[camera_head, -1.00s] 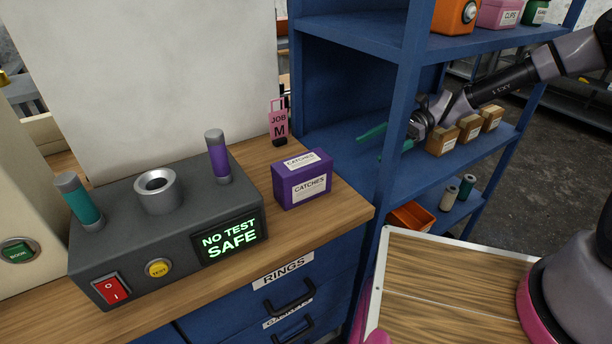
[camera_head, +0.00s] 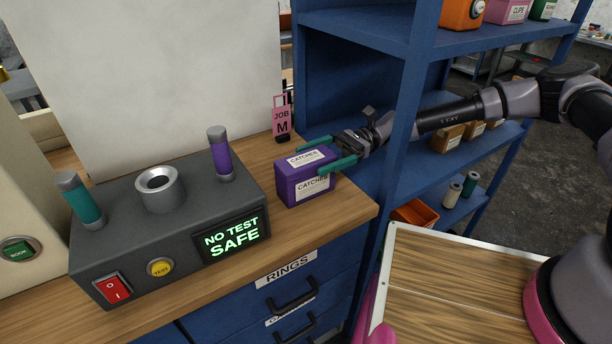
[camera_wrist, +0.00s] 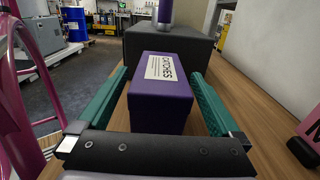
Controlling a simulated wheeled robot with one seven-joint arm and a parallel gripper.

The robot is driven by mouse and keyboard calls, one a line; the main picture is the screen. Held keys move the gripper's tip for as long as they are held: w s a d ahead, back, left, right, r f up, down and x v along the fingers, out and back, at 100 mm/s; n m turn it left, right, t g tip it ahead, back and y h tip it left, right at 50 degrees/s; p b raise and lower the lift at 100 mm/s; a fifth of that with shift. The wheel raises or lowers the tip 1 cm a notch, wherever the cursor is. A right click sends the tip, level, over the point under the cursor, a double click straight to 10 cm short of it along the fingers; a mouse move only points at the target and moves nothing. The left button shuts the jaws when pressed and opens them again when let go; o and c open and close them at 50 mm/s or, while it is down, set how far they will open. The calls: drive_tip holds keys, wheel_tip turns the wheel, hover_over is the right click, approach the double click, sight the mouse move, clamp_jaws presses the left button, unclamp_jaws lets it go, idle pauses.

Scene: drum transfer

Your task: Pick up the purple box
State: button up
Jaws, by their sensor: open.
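The purple box (camera_head: 304,184), labelled CATCHES, stands upright on the wooden bench top, right of the grey test unit. My gripper (camera_head: 328,155) reaches in from the right with its two teal fingers open. One finger lies along the far side of the box, the other along its near side, by the label. In the wrist view the purple box (camera_wrist: 163,93) sits between the open fingers (camera_wrist: 157,92), with a gap showing on each side. The palm is close to the near end of the box.
The grey test unit (camera_head: 120,235) with purple and teal cylinders stands left of the box. A pink JOB M tag (camera_head: 282,122) stands behind it. A blue shelf post (camera_head: 398,150) is beside my arm. Blue drawers (camera_head: 290,290) lie below the bench edge.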

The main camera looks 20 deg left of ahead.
sight(306, 158)
drive_tip(key=x, duration=0.3)
drive_tip(key=shift+s+a+f, duration=0.1)
drive_tip(key=shift+s, duration=0.05)
clamp_jaws()
